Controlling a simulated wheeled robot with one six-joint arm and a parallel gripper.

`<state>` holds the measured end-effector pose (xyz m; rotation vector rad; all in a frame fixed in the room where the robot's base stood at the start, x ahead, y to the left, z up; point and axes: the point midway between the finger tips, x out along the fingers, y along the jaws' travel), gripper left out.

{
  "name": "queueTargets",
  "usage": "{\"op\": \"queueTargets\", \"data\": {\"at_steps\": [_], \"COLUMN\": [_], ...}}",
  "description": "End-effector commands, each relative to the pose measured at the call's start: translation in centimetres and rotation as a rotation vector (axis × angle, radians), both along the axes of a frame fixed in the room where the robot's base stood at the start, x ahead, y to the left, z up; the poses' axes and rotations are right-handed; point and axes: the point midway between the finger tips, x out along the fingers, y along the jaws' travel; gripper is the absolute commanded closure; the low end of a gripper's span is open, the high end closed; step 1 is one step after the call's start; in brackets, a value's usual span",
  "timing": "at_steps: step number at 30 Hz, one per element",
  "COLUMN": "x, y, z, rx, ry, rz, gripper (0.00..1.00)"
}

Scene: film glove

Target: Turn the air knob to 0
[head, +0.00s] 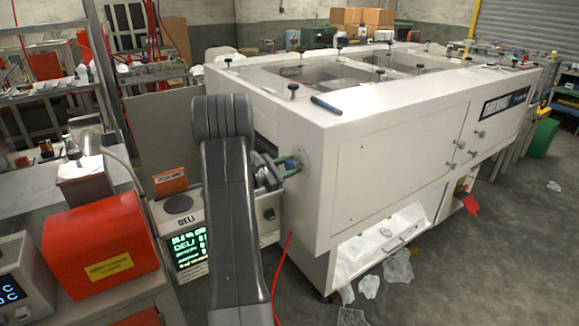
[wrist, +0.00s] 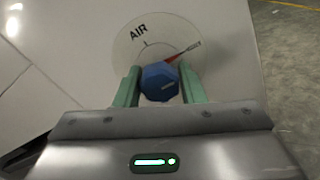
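The air knob (wrist: 160,82) is a blue faceted knob on a pale round dial marked "AIR" (wrist: 139,32) in the wrist view. A red pointer (wrist: 182,52) extends from it to the upper right, and a short dark mark stands near the lettering. My gripper (wrist: 160,84) has its two green fingers on either side of the knob, seemingly touching both sides. In the head view my gripper (head: 287,165) is at the end face of the white machine, by the dial (head: 303,161). The knob is mostly hidden there. No 0 is readable.
The big white machine (head: 390,150) fills the right side. A box with a green display (head: 189,247) stands below my gripper, and an orange-red unit (head: 100,245) is at the left. A red hose (head: 282,262) hangs near the machine. Floor at the lower right is mostly free.

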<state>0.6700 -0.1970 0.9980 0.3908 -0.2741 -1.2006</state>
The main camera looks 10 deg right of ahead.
Motion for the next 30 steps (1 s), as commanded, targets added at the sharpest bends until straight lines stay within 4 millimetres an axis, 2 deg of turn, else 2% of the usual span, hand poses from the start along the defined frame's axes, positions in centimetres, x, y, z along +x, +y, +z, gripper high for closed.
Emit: {"op": "queueTargets", "data": {"at_steps": [1,3,4,17,30], "x": [0.00,-0.01,-0.01,-0.03,-0.06], "y": [0.01,0.01,0.01,0.00,-0.02], "z": [0.00,0.01,0.01,0.01,0.08], "rx": [0.000,0.000,0.000,-0.032,-0.159], "ry": [0.000,0.000,0.000,0.088,0.442], "rz": [0.000,0.000,0.000,-0.001,-0.001], "gripper": [0.74,0.88,0.89,0.89,0.89]}}
